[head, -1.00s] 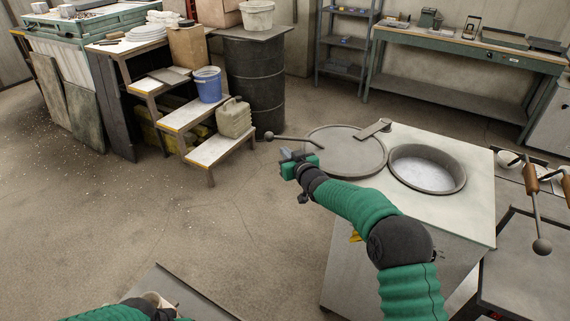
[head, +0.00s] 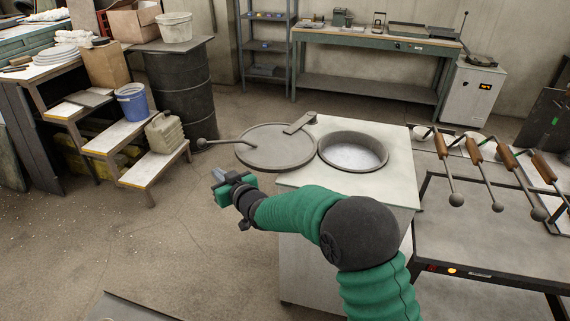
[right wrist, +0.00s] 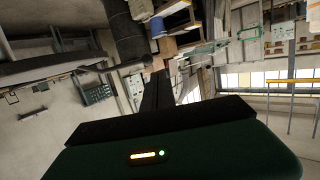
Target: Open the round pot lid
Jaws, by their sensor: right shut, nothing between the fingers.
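The round grey pot lid (head: 276,148) is swung off to the left of the pot opening in the head view. Its arm bracket (head: 299,122) joins it to the pale cabinet top, and a rod with a ball-ended handle (head: 203,142) sticks out to its left. The round pot (head: 353,152) is uncovered, with a pale grey content inside. My right gripper (head: 220,178) is shut and empty, in front of and below the lid's handle side, apart from it. In the right wrist view its dark fingers (right wrist: 157,90) lie together. My left gripper is not in view.
The pale cabinet (head: 345,210) bears the pot. Several ladles with wooden grips (head: 440,147) lie on a rack at right, above a dark table (head: 480,225). Steps with a blue bucket (head: 132,103) and a jerry can (head: 166,133) stand at left. The floor at left front is open.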

